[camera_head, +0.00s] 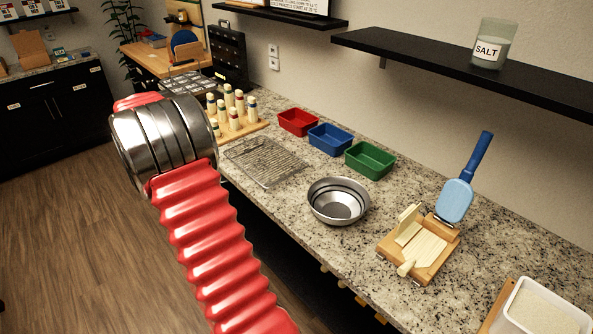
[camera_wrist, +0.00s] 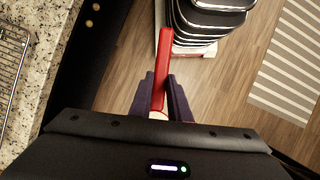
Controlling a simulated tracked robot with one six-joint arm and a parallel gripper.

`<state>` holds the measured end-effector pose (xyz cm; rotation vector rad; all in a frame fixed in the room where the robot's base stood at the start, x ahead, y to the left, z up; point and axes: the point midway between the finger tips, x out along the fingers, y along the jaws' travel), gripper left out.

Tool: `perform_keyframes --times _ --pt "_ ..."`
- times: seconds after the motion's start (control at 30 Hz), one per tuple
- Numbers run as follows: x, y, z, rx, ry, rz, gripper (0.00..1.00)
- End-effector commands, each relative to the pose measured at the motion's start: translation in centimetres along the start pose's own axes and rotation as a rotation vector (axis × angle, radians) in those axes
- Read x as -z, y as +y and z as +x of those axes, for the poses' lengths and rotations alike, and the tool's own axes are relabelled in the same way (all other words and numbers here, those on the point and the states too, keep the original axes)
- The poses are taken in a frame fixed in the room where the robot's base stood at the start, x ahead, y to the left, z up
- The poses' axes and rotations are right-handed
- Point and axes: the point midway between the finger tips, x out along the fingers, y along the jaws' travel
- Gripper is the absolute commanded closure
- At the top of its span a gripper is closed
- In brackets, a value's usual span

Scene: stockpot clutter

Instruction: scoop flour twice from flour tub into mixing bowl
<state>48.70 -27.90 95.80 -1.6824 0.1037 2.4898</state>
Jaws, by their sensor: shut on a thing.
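The metal mixing bowl (camera_head: 339,201) stands upright on the granite counter in the head view; its inside looks empty. A white tub (camera_head: 546,306) with pale flour is at the lower right, cut off by the picture edge. In the wrist view my gripper (camera_wrist: 161,78) is shut on a long, narrow red thing (camera_wrist: 165,55), which points away between the dark fingers. A pale end of it shows near the gripper; whether it is a scoop cannot be told. My gripper is over the wooden floor, beside the counter. It is not recognisable in the head view.
Behind the bowl are red (camera_head: 297,121), blue (camera_head: 330,138) and green (camera_head: 370,159) bins and a wire rack (camera_head: 265,161). A wooden board (camera_head: 421,246) and a blue paddle-like tool (camera_head: 455,200) stand between bowl and tub. A stack of dark items (camera_wrist: 210,20) stands on the floor side.

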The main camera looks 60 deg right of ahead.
Motion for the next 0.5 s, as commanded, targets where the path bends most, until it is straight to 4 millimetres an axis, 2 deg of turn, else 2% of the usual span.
perform_keyframes --times 0.03,0.1,0.27,0.5 --pt "-1.0 2.1 0.0 0.005 0.002 0.016 1.0" --pt "-2.4 4.5 0.0 0.009 0.003 0.027 1.0" --pt "-5.8 9.9 0.3 0.02 0.006 0.056 1.0" --pt "-12.0 16.9 1.1 0.035 0.009 0.1 1.0"
